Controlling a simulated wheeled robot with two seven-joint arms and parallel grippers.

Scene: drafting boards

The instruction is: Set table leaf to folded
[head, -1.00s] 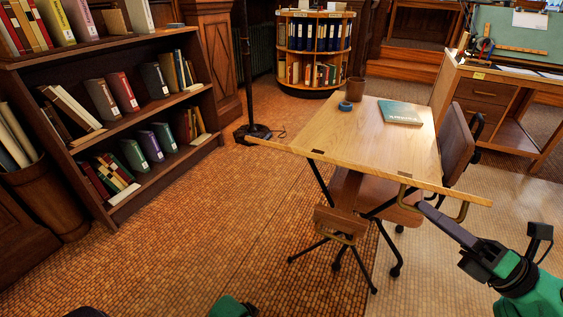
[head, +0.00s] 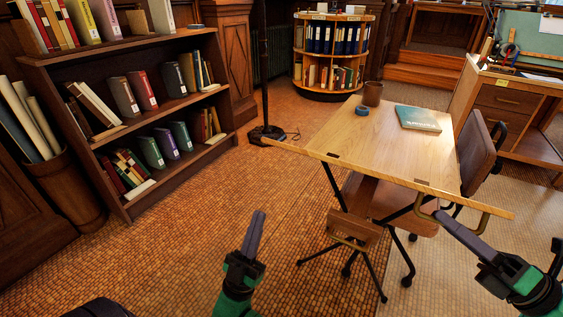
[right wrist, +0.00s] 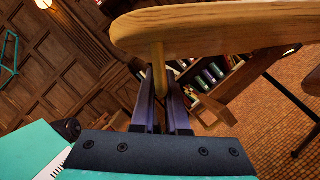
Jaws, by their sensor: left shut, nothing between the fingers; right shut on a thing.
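The wooden table (head: 375,140) has its leaf along the near side, and this leaf (head: 465,197) shows as a narrow strip reaching past the tabletop at both ends. Dark hinges sit along the joint. I cannot tell the leaf's exact angle. A brass handle (head: 486,222) hangs beneath its right part. My right gripper (head: 438,213) is shut on the handle; in the right wrist view the fingers (right wrist: 162,105) close around the brass bar (right wrist: 158,70) just under the wooden edge. My left gripper (head: 260,214) is shut and empty above the floor, left of the table.
A chair (head: 480,155) stands at the table's right side. A teal book (head: 418,118), a brown cup (head: 373,93) and a blue roll (head: 362,111) are on the tabletop. A bookshelf (head: 140,120) stands left. Tiled floor is clear before it.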

